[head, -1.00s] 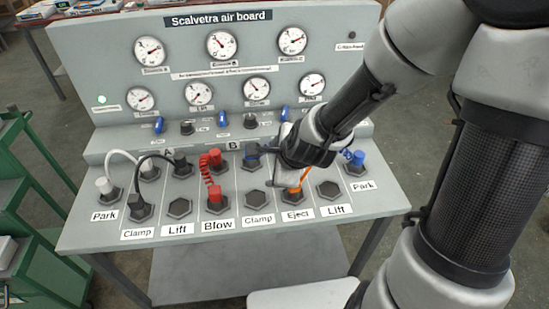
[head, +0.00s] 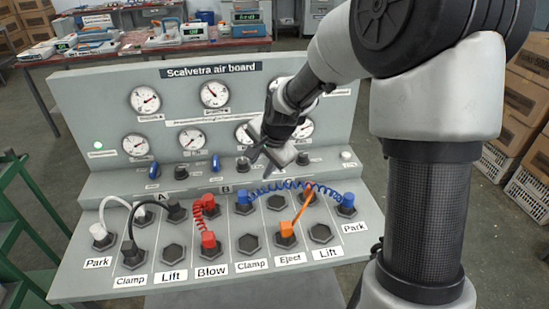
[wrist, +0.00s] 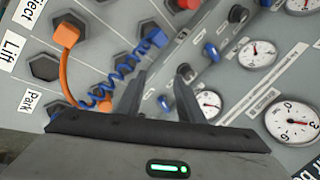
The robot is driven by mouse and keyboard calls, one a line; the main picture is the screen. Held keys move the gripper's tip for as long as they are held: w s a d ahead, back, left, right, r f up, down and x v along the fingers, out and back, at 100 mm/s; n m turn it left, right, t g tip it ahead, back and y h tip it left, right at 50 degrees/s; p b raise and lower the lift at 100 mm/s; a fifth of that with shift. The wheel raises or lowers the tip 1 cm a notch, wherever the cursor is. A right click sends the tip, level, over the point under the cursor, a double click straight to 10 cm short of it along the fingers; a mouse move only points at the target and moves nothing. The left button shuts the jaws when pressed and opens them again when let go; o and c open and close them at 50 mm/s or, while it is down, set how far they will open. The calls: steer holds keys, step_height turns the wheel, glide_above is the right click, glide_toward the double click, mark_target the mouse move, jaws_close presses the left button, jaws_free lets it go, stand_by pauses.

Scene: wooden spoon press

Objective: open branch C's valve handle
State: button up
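Branch C's valve handle is a small blue lever (wrist: 165,104) on the ledge of the air board, as far as its place in the row shows. In the wrist view it appears between my two fingers, beyond their tips or near them; I cannot tell the distance. In the head view my gripper (head: 267,160) hides it. My gripper is open and empty, pointing down at the ledge. The other two blue handles (head: 155,171) (head: 216,163) stand upright to the left; the middle one also shows in the wrist view (wrist: 210,52).
Black knobs (head: 181,172) stand between the handles. In front lie sockets with blue (head: 290,186), orange (head: 297,218), red (head: 202,223) and black hoses. Gauges (head: 214,94) fill the upright panel behind. A green rack (head: 30,230) stands left, cardboard boxes (head: 525,130) right.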

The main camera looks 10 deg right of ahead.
steer(key=w+d+r+n+h+p, duration=0.1)
steer(key=w+d+r+n+h, duration=0.3)
steer(key=w+r+n, duration=0.45)
steer(key=shift+m+g, duration=0.4)
steer(key=shift+m, duration=0.55)
steer(key=x, duration=1.2)
steer(key=a+x, duration=0.1)
steer(key=x, duration=0.6)
steer(key=shift+w+r, duration=0.1)
steer(key=shift+w, duration=0.25)
